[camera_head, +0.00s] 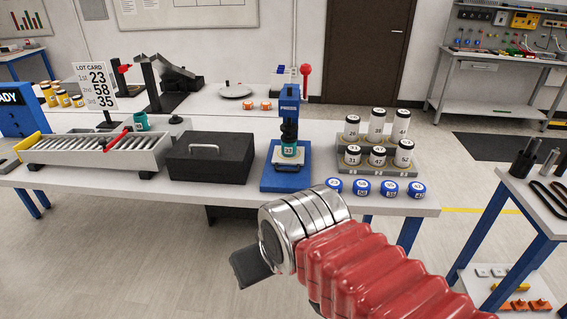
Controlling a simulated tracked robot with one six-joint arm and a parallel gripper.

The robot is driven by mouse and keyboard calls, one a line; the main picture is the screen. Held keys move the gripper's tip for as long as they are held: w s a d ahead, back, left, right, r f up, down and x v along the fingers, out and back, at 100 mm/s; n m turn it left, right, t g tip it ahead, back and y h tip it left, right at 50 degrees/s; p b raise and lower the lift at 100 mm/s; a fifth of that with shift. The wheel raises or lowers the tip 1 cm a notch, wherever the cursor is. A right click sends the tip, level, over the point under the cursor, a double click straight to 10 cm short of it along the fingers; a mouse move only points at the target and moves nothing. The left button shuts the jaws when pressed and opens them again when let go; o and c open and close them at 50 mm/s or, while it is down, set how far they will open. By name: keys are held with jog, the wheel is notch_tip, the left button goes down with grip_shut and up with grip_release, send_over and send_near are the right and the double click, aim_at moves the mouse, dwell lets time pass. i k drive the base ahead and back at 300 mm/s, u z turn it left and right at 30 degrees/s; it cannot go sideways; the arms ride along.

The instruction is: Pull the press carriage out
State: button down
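The blue press (289,103) stands upright near the middle of the white table, with a red-knobbed lever (305,76) at its upper right. Its carriage appears to be the white piece (284,164) at the foot of the press, above the blue base (285,182). A teal jar (290,150) marked 23 sits under the press head; I cannot tell how far in the carriage is. My gripper (249,266) is in front of the table, low in the view and apart from the press. Its dark end points down left, and its fingers cannot be told apart.
A black box (210,159) stands left of the press. A stepped rack (377,166) of white jars stands to the right, with blue lids (388,188) before it. A roller tray (95,150) lies at left. The floor before the table is clear.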

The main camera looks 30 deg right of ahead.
aim_at(296, 161)
jog(key=i, duration=1)
